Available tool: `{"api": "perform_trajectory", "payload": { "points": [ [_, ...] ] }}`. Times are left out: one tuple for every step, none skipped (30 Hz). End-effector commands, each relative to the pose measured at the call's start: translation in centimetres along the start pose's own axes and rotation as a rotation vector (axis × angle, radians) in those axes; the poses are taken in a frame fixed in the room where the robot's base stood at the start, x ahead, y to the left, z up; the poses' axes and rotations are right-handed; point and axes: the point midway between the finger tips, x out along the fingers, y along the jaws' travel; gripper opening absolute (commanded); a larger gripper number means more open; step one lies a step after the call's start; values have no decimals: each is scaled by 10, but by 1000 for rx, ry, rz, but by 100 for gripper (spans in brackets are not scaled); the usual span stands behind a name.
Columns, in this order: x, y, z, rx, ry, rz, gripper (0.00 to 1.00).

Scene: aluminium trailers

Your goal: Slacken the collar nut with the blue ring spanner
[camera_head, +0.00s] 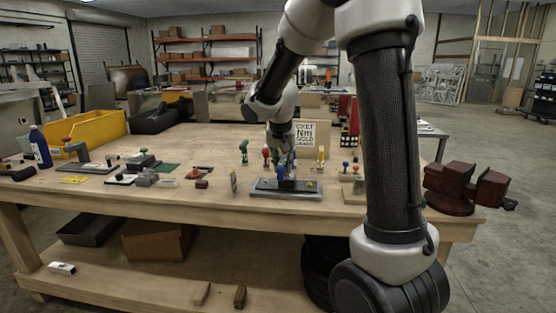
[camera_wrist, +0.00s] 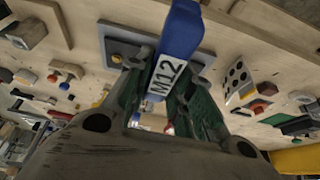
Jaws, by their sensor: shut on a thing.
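The blue ring spanner (camera_wrist: 180,38), marked M12, is between the two fingers of my gripper (camera_wrist: 165,85) in the wrist view. My gripper is shut on it. In the head view my gripper (camera_head: 284,160) points down over a dark grey base plate (camera_head: 265,192), and a small blue part of the spanner (camera_head: 281,170) shows below it. The grey plate (camera_wrist: 118,48) also shows behind the spanner in the wrist view. I cannot make out the collar nut; the dark block on the plate and my fingers hide that area. I cannot tell whether the spanner's ring touches anything.
Coloured-knobbed tools, including a green one (camera_head: 244,150) and a yellow one (camera_head: 320,156), stand behind the plate near a sign board (camera_head: 305,134). A dark red vise (camera_head: 452,187) is at the bench's right end. A yellow bin (camera_head: 98,130) is back left.

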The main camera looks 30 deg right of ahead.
Motion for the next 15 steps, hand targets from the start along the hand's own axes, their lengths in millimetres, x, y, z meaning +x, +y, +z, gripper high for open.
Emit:
{"api": "perform_trajectory", "payload": {
  "points": [
    [0, 0, 0, 0, 1, 0, 0],
    [0, 0, 0, -1, 1, -1, 0],
    [0, 0, 0, -1, 1, -1, 0],
    [0, 0, 0, -1, 1, -1, 0],
    [0, 0, 0, -1, 0, -1, 0],
    [0, 0, 0, -1, 1, -2, 0],
    [0, 0, 0, -1, 1, -2, 0],
    [0, 0, 0, -1, 1, -3, 0],
    [1, 0, 1, -1, 1, -3, 0],
    [2, 0, 1, -1, 1, -3, 0],
    [2, -1, 1, -1, 1, -3, 0],
    [4, -1, 2, -1, 1, -3, 0],
    [5, -1, 2, -1, 1, -3, 0],
    [6, -1, 3, 0, 1, -3, 0],
    [9, 0, 4, 0, 0, -2, 0]
  ]
}}
